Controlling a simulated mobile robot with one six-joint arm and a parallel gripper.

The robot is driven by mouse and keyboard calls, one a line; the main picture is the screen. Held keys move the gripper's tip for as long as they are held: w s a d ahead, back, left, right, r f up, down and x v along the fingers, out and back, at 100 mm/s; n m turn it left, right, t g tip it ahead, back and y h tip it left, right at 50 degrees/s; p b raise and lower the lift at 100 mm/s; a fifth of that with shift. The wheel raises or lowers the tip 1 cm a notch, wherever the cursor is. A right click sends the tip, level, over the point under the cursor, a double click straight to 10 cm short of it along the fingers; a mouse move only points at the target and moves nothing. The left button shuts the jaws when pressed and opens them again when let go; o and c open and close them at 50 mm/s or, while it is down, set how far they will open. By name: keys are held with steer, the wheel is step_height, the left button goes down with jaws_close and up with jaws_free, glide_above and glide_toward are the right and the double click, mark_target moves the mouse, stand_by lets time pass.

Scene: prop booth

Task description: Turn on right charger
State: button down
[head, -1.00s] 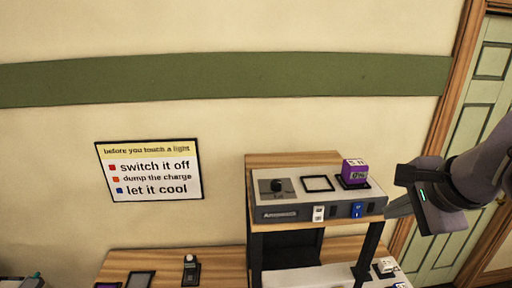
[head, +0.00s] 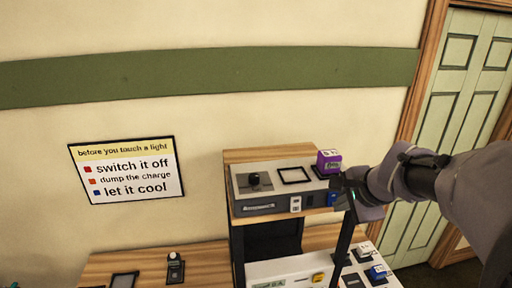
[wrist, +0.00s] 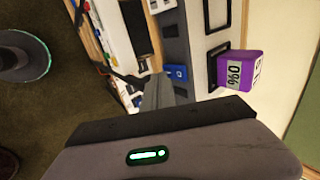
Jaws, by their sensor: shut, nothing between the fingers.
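The charger unit (head: 272,208) is a grey box on a wooden shelf, with a black knob on top at left. A white switch (head: 295,204) and, to its right, a blue switch (head: 332,200) sit on its front face. A purple battery block (head: 329,162) stands in the right bay on top; the left bay (head: 294,175) is an empty black frame. My gripper (head: 346,194) is shut and empty at the right end of the front, just right of the blue switch. In the wrist view, the fingers (wrist: 160,90) are close to the blue switch (wrist: 176,72); contact cannot be told.
A wall sign (head: 127,170) hangs at left. Below, a wooden table (head: 205,262) bears a small knobbed device (head: 175,267) and a dark frame (head: 124,280). Several small blocks, including a blue one (head: 378,272), lie at lower right. A green door (head: 445,130) is at right.

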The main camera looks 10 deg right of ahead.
steer(key=shift+w+f, duration=0.2)
steer(key=shift+w, duration=0.4)
steer(key=f+b, duration=0.1)
steer(key=b, duration=0.2)
steer(key=shift+w+f+t+b, duration=0.15)
steer(key=shift+t+b, duration=0.15)
steer(key=shift+r+p, duration=1.35)
steer(key=shift+r, duration=0.05)
